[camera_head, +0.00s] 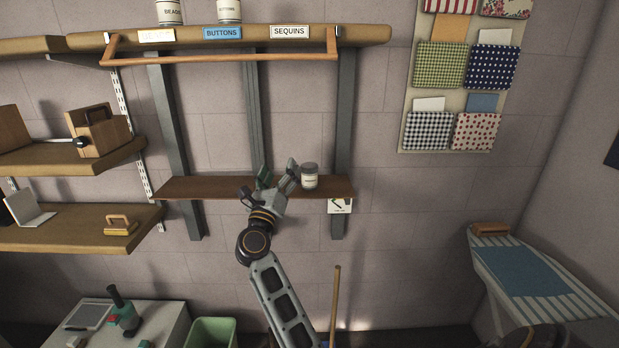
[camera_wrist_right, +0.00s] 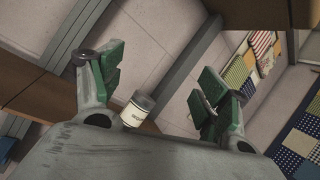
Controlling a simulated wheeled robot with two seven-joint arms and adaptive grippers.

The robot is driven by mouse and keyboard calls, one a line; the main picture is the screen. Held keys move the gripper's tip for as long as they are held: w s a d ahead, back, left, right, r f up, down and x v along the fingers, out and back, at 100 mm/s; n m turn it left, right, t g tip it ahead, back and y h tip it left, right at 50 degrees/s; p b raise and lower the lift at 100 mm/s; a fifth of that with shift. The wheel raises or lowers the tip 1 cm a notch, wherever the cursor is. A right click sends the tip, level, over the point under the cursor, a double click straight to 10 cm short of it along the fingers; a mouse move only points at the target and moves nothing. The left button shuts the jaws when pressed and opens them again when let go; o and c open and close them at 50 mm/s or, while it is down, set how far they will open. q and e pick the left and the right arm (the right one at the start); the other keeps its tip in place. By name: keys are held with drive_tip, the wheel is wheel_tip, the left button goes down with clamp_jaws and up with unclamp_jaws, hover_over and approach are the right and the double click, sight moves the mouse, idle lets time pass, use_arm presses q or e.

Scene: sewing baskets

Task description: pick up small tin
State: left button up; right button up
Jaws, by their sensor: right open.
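A small tin (camera_head: 310,176) with a grey lid and a cream label stands upright near the right end of a narrow brown shelf (camera_head: 215,187). My right gripper (camera_head: 279,174) is just left of the tin, in front of the shelf, with its fingers apart. In the right wrist view the tin (camera_wrist_right: 138,110) shows between the open green-padded fingers of the gripper (camera_wrist_right: 160,85), nearer the left finger; its lower part is hidden by the gripper body. I cannot tell whether a finger touches it. My left gripper is not in view.
A higher shelf (camera_head: 375,35) with a wooden rail carries two tins, with labels reading BUTTONS and SEQUINS on its front. A small picture card (camera_head: 340,206) hangs below the narrow shelf's right end. Fabric pockets (camera_head: 438,65) hang at right. A green bin (camera_head: 212,333) stands below.

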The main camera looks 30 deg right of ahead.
drive_tip(key=shift+w+d+f+m+g+y, duration=0.15)
drive_tip(key=shift+d+f+m+g, duration=0.25)
drive_tip(key=shift+f+m+g, duration=0.6)
drive_tip(key=shift+w+d+f+m+g+y, duration=0.1)
drive_tip(key=shift+d+f+m+g, duration=0.4)
drive_tip(key=shift+m+g, duration=0.95)
drive_tip(key=shift+w+d+f+m+g+y, duration=0.15)
drive_tip(key=shift+d+f+m+g, duration=0.2)
drive_tip(key=shift+f+m+g, duration=0.8)
drive_tip(key=shift+d+r, duration=0.1)
drive_tip(key=shift+r, duration=0.25)
